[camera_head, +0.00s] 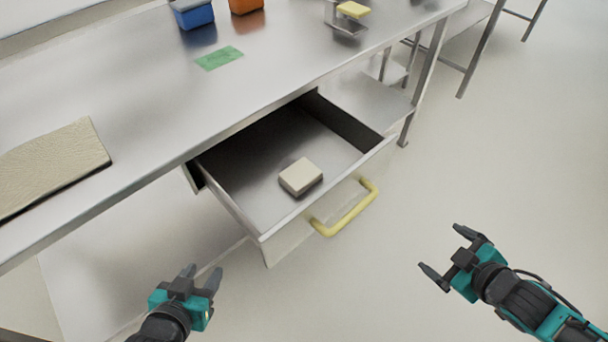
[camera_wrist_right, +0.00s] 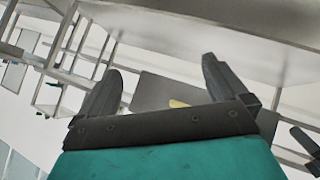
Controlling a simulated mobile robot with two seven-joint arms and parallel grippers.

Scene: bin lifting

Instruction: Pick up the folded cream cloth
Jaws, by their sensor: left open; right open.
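The folded cream cloth (camera_head: 300,176) is a small, thick block lying on the floor of the open drawer (camera_head: 262,222), near its front. My left gripper (camera_head: 202,275) is open and empty, in front of the table, to the left of and nearer than the drawer. My right gripper (camera_head: 446,256) is open and empty, to the right of the drawer and its yellow handle (camera_head: 347,213). In the right wrist view the two fingers of my right gripper (camera_wrist_right: 160,90) stand apart with nothing between them. The cloth cannot be made out there.
The metal table (camera_head: 150,110) stands above the drawer. On it are a beige mat (camera_head: 50,165), a green card (camera_head: 219,58), a blue bin (camera_head: 194,14), an orange bin (camera_head: 246,5) and a yellow sponge (camera_head: 353,9) on a metal holder. The floor at right is clear.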

